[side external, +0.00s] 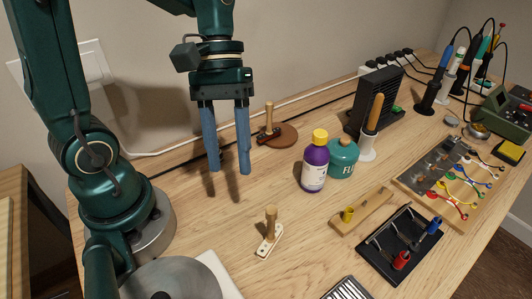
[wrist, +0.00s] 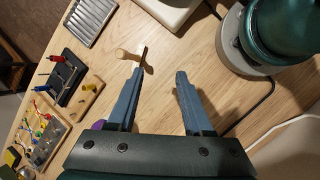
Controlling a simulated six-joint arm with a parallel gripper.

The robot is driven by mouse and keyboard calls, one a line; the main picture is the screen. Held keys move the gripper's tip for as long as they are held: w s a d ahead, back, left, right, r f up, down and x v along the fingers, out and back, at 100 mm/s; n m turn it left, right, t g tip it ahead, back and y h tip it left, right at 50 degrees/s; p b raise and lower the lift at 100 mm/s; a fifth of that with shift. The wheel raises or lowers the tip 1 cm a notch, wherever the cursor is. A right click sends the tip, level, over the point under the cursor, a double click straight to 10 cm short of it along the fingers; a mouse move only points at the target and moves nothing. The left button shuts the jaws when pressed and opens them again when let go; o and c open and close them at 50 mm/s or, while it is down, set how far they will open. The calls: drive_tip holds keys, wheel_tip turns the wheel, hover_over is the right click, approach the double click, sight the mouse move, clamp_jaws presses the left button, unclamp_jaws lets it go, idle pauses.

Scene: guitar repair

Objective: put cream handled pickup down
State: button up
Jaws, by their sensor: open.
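The cream handled pickup (side external: 270,238), a flat cream base with an upright wooden peg handle, stands on the bare wood bench near the front middle. In the wrist view its handle (wrist: 126,54) shows just beyond the left fingertip; its base is hard to make out there. My gripper (side external: 229,171) is open and empty, pointing down above the bench, behind and left of the pickup in the side view. In the wrist view the gap between its blue fingers (wrist: 159,72) holds nothing. The fingers are apart from the pickup.
A dark pickup with a wooden handle (side external: 269,122) sits on a round brown disc (side external: 283,138) behind. A purple bottle (side external: 315,163) and teal jar (side external: 343,158) stand to the right. A wooden block with a yellow knob (side external: 362,212) and black tray (side external: 420,260) lie at right front.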

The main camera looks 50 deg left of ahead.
drive_tip(key=a+r+m+t+y, duration=0.1)
drive_tip(key=m+t, duration=0.1)
drive_tip(key=a+r+m+t+y, duration=0.1)
drive_tip(key=m+t+y, duration=0.1)
drive_tip(key=t, duration=0.1)
drive_tip(key=s+a+r+m+t+y, duration=0.1)
drive_tip(key=m+t, duration=0.1)
drive_tip(key=t, duration=0.1)
drive_tip(key=shift+a+r+m+y, duration=0.1)
drive_tip(key=shift+r+m+y, duration=0.1)
drive_tip(key=shift+m+y, duration=0.1)
